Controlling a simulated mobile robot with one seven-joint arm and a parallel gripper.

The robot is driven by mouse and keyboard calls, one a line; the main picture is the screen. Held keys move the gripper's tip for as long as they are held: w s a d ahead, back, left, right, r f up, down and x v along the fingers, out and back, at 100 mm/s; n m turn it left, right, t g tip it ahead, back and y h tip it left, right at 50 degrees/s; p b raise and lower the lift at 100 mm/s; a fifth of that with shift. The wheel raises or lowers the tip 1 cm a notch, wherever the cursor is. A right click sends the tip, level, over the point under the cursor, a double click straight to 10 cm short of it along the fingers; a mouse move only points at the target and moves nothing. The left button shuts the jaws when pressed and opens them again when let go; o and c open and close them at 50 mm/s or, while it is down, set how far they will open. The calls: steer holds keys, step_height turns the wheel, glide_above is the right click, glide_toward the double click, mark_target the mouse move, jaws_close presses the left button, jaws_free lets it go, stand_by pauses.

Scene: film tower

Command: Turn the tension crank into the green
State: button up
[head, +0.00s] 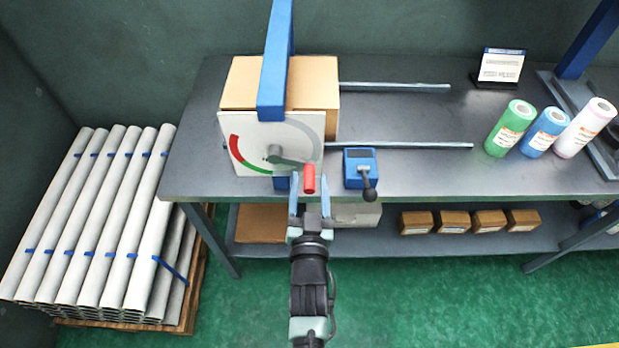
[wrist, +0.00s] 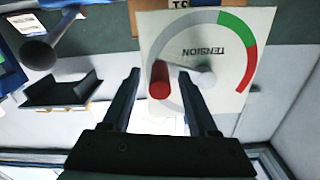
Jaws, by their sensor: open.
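The tension dial is a white plate (head: 240,160) on the front of the blue-framed tower, with a grey, green and red arc. The green part lies at the bottom and the red at the left in the head view. The grey crank arm (head: 290,160) runs from the hub to the right, over the grey part. Its red handle (head: 309,178) sticks out toward me. My gripper (head: 309,187) is open, with one finger on each side of the handle. The wrist view shows the dial upside down (wrist: 222,45) and the red handle (wrist: 160,80) between the fingers; contact is unclear.
A blue box with a black-knobbed lever (head: 360,168) stands just right of the handle on the grey bench (head: 420,175). Green, blue and white rolls (head: 545,130) stand farther right. White tubes (head: 95,220) are stacked at left. Small boxes (head: 455,221) sit on the lower shelf.

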steer(key=shift+w, duration=0.55)
jaws_close()
stand_by(1.1)
